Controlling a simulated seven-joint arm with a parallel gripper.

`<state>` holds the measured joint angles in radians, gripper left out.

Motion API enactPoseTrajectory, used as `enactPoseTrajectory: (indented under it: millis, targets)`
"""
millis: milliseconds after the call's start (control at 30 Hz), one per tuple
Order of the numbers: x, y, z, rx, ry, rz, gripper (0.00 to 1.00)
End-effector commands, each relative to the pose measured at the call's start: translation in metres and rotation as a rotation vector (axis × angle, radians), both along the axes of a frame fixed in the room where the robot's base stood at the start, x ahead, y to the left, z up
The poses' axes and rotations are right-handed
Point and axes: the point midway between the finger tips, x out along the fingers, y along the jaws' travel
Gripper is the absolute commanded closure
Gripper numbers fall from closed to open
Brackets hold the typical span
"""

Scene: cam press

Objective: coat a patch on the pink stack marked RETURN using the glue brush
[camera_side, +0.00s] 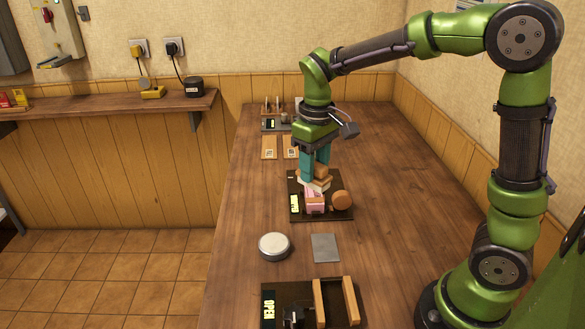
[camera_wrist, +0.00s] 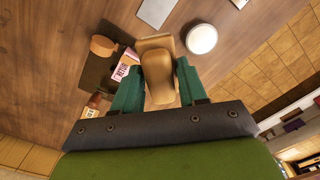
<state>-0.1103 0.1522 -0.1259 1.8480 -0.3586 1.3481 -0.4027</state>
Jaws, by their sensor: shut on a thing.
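My gripper (camera_side: 314,178) points down with teal fingers over the dark tray (camera_side: 338,214). It is shut on a tan wooden piece, which looks like the glue brush (camera_wrist: 158,75); its brown top also shows in the side view (camera_side: 321,171). The pink stack (camera_side: 314,206) sits on the tray just in front of the fingers. In the wrist view the pink stack (camera_wrist: 121,73) lies left of the brush, with part of the word RETURN readable and its edge partly hidden by a finger. Whether the brush touches the stack, I cannot tell. The bristles are hidden.
A round brown piece (camera_side: 342,200) stands on the tray, right of the pink stack. A round white-topped disc (camera_side: 274,246) and a grey square plate (camera_side: 325,248) lie nearer. A dark panel marked OPEN (camera_side: 268,305) is at the front. The table's right side is clear.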

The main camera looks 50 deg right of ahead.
Motion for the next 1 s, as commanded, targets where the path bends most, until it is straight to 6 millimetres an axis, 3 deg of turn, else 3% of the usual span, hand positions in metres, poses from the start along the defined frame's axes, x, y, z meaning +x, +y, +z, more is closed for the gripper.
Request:
enactPoseTrajectory:
  millis: [67, 300, 433, 667, 1000]
  targets:
    - [0.003, -0.016, -0.007, -0.001, 0.004, -0.042, 0.82]
    - [0.043, -0.077, -0.039, -0.001, 0.004, -0.081, 0.82]
    - [0.063, -0.098, -0.048, -0.001, 0.001, -0.034, 0.82]
    - [0.070, -0.097, -0.048, 0.000, 0.002, 0.035, 0.82]
    - [0.070, -0.097, -0.076, 0.000, 0.003, 0.034, 0.82]
